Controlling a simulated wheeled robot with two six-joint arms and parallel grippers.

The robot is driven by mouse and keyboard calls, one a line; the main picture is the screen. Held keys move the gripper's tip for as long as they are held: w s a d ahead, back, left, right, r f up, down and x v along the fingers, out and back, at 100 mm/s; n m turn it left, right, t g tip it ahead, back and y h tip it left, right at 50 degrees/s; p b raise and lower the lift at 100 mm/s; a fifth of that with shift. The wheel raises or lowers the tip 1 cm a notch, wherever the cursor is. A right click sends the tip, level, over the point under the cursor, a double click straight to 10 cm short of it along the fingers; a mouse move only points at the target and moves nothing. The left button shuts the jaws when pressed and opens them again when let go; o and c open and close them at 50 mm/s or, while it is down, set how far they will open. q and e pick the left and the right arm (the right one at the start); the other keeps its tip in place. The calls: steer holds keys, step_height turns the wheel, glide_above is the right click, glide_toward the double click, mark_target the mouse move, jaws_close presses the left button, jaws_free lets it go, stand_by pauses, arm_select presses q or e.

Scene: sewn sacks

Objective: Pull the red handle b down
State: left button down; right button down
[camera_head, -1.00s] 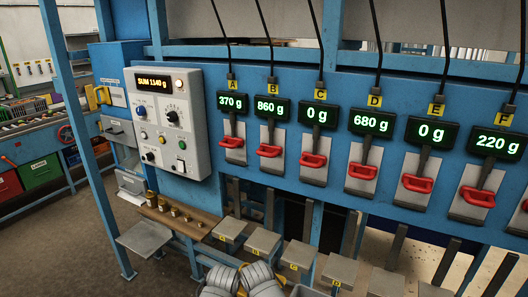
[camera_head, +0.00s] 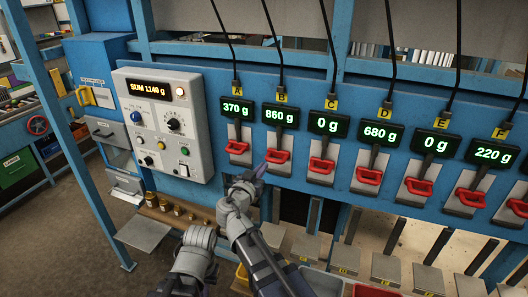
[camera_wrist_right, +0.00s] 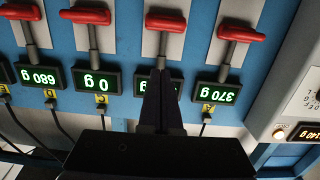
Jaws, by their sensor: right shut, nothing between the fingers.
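The red handle b (camera_head: 277,156) sits on its grey plate under the 860 g display (camera_head: 281,115) and the yellow tag B. It also shows upside down in the right wrist view (camera_wrist_right: 165,22). My right gripper (camera_head: 263,168) is shut and empty, with its tips just below and left of handle b in the head view. In the right wrist view its dark fingers (camera_wrist_right: 159,76) cover part of the B display and point toward handle b. I cannot tell whether the tips touch anything.
Handle A (camera_head: 237,147) is close on the left and handle C (camera_head: 321,165) close on the right, with more red handles beyond. A control box (camera_head: 163,125) reading SUM 1140 g hangs at the left. Small weights (camera_head: 178,209) stand on a shelf below.

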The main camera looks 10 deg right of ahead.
steer(key=shift+w+a+r, duration=0.15)
steer(key=shift+w+r, duration=0.05)
steer(key=shift+r, duration=0.15)
steer(key=w+d+f+b, duration=0.4)
steer(key=w+d, duration=0.2)
steer(key=w, duration=0.2)
steer(key=shift+w+f+b, duration=0.4)
stand_by(0.4)
